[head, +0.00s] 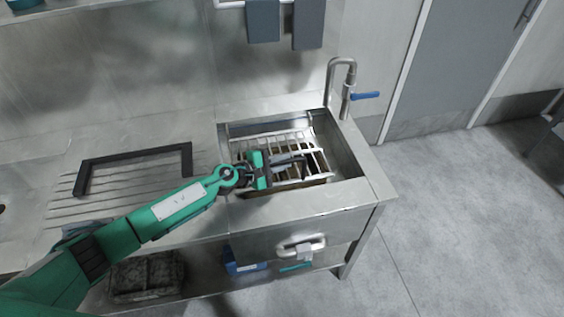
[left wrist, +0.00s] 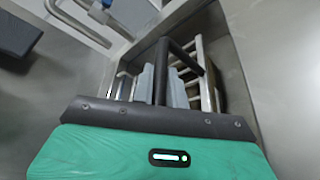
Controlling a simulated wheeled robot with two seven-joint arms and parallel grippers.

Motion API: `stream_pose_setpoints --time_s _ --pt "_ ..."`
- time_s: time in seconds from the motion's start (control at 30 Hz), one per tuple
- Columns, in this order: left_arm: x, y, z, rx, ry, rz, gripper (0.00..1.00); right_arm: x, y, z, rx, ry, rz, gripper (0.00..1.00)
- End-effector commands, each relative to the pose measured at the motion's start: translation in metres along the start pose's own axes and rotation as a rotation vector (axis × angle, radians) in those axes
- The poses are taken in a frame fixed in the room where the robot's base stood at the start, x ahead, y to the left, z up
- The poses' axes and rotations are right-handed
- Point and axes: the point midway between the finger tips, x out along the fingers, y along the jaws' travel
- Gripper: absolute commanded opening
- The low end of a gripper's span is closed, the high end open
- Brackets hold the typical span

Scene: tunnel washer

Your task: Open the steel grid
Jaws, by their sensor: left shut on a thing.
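The steel grid (head: 282,140) is a rack of pale metal bars inside the sink basin (head: 345,160). Its bars also show in the left wrist view (left wrist: 205,85). A black handle (head: 304,168) stands at the grid's near right part; it also shows in the left wrist view (left wrist: 160,72), running between my grey fingers. My left gripper (head: 288,162) reaches into the sink from the left and is shut on this black handle. I cannot tell how far the grid is tilted. My right gripper is not in view.
A tap with a blue lever (head: 364,96) stands at the sink's back right corner. A black frame (head: 135,158) lies on the ribbed drainboard at left. Grey cloths (head: 263,20) hang above. A blue container (head: 243,262) sits on the shelf below.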

Motion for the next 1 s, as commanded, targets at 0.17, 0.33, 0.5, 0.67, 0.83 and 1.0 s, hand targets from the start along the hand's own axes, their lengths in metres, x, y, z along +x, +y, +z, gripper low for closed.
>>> stream_pose_setpoints --time_s 0.17,0.33,0.5,0.67,0.83,1.0 --pt "-0.003 0.023 0.007 -0.027 0.000 -0.006 0.00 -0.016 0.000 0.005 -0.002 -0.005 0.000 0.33" --pt "-0.006 0.048 0.015 -0.092 0.000 -0.033 0.00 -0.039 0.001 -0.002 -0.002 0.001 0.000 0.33" --pt "-0.008 0.077 0.021 -0.188 0.001 -0.073 0.00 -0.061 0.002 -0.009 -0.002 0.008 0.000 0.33" --pt "-0.009 0.106 0.024 -0.284 0.002 -0.114 0.00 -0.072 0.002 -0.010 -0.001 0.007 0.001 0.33" --pt "-0.008 0.136 0.022 -0.388 0.002 -0.159 0.00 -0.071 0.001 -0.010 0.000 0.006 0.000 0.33" --pt "-0.007 0.157 0.019 -0.415 0.002 -0.169 0.00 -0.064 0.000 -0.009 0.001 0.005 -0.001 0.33"
